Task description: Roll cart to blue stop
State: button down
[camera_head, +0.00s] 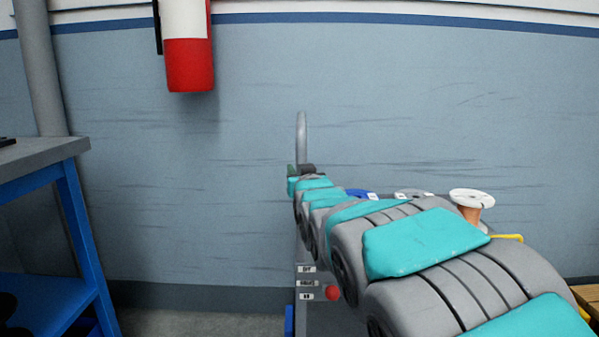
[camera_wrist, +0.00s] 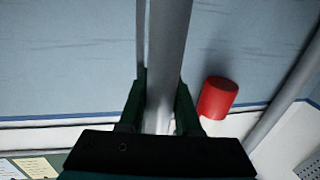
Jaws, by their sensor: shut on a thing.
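My gripper (camera_wrist: 160,95) has its two dark green fingers on either side of a smooth grey bar (camera_wrist: 170,35) and is shut on it. A small blue piece (camera_head: 360,194) shows just beyond my arm. Another blue strip (camera_head: 289,320) stands at the lower middle. I cannot tell which of these, if either, is the blue stop.
A grey surface with labels and a red button (camera_head: 333,293) lies below my arm. A white-topped copper spool (camera_head: 472,206) stands to the right. A blue-framed bench (camera_head: 75,220) is at left. A red and white cylinder (camera_head: 188,50) hangs on the wall.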

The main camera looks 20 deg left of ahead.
jog(key=shift+s+a, duration=0.1)
jog(key=shift+a, duration=0.1)
jog(key=c, duration=0.6)
grip_release()
jog(key=shift+a, duration=0.2)
jog(key=shift+s+d, duration=0.15)
jog(key=v, duration=0.7)
jog(key=shift+s, duration=0.25)
